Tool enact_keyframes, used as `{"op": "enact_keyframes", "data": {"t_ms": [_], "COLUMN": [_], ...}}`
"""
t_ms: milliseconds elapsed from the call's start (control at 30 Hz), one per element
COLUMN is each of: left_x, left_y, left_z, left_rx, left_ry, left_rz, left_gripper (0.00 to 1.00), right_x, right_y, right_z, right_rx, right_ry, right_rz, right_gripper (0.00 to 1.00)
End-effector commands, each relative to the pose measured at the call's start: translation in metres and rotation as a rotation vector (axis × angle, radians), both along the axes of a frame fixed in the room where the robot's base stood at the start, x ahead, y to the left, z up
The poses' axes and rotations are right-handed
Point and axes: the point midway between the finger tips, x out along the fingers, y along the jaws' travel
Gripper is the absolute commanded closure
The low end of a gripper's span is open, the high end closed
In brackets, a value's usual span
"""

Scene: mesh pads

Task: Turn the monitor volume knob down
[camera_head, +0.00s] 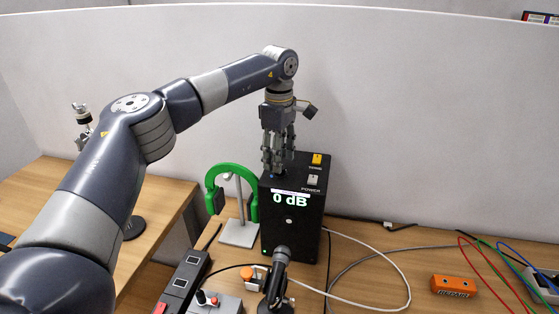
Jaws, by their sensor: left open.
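The monitor is a black upright box (290,238) standing on the wooden desk. Its front display (290,200) reads "0 dB" in pale green. A yellow switch (317,159) and a pale switch (312,180), the latter near the label POWER, sit on the right of its top. My left gripper (275,172) points down over the left part of the top, with its fingers open. The volume knob cannot be made out; the fingers cover that part of the top. I cannot tell whether they touch anything. My right gripper is not in view.
Green headphones (230,172) hang on a stand close left of the box. A dark microphone (278,268) stands in front. Black and grey control units lie front left. Cables and an orange block (453,287) lie to the right. A pale partition (420,110) rises behind.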

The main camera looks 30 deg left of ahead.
Motion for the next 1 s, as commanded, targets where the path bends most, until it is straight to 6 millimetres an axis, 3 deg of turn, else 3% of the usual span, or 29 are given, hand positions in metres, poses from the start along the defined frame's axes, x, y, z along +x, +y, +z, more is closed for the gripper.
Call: {"op": "enact_keyframes", "data": {"t_ms": [233,367,567,767,1000], "left_x": [0.000,0.000,0.000,0.000,0.000], "left_y": [0.000,-0.001,0.000,0.000,0.000], "left_z": [-0.026,-0.030,-0.030,-0.030,-0.030], "left_rx": [0.000,0.000,0.000,0.000,0.000], "left_ry": [0.001,-0.001,-0.001,-0.001,-0.001], "left_rz": [0.000,0.000,0.000,0.000,0.006], "left_gripper": [0.54,0.54,0.54,0.99,0.99], "right_x": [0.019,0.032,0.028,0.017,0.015], "right_y": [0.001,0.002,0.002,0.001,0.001], "right_z": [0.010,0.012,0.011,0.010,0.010], "right_rx": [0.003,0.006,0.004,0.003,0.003], "right_ry": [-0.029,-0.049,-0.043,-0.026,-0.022], "right_rz": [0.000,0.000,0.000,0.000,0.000], "right_gripper": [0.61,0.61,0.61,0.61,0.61]}}
